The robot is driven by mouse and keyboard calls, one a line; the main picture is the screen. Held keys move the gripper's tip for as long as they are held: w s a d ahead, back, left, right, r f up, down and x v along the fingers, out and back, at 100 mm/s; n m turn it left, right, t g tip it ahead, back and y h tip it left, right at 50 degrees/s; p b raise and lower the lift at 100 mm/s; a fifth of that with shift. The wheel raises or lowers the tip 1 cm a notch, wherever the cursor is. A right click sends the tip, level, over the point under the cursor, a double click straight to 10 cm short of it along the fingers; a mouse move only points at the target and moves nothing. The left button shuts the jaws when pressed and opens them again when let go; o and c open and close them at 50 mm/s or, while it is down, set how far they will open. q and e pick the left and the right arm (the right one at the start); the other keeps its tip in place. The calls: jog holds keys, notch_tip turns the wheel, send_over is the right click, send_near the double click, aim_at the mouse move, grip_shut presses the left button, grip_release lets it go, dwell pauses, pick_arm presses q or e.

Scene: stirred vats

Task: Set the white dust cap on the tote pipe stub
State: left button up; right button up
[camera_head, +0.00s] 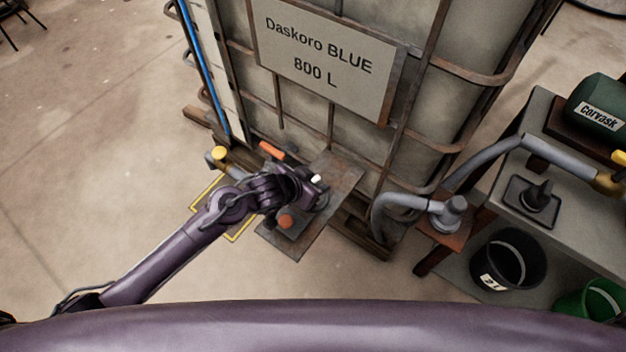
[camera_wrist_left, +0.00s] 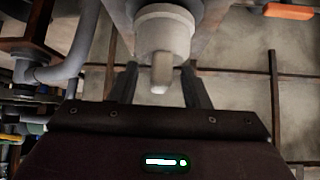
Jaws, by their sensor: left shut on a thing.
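My left gripper (camera_head: 308,187) is low in front of the tote (camera_head: 420,95), over a rusty metal plate. In the left wrist view, the pale white dust cap (camera_wrist_left: 163,36) is at the top centre, with a narrow tab pointing toward the gripper (camera_wrist_left: 160,88). The gripper's dark fingers are on either side of that tab, and it is shut on the cap. In the head view only a small white bit shows by the fingers. I cannot clearly make out the pipe stub, nor tell whether the cap touches it. My right gripper is not in view.
An orange handle (camera_head: 271,151) and a yellow-ended pipe (camera_head: 218,154) are close to my left arm. The rusty plate (camera_head: 287,243) has an orange-red knob. A grey hose (camera_head: 386,208), a bench (camera_head: 507,176) and a black bucket (camera_head: 508,262) are on the right.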

pick_arm(q)
jog(key=shift+f+b, duration=0.3)
jog(key=shift+f, duration=0.2)
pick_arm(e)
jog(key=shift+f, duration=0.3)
pick_arm(q)
jog(key=o, duration=0.7)
jog(key=shift+s+a+r+p, duration=0.2)
jog(key=shift+r+p, duration=0.2)
jog(key=shift+p, duration=0.25)
jog(key=shift+p+v, duration=1.05)
jog(key=p+v, duration=0.8)
jog(key=shift+s+f, duration=0.1)
jog(key=shift+f, duration=0.05)
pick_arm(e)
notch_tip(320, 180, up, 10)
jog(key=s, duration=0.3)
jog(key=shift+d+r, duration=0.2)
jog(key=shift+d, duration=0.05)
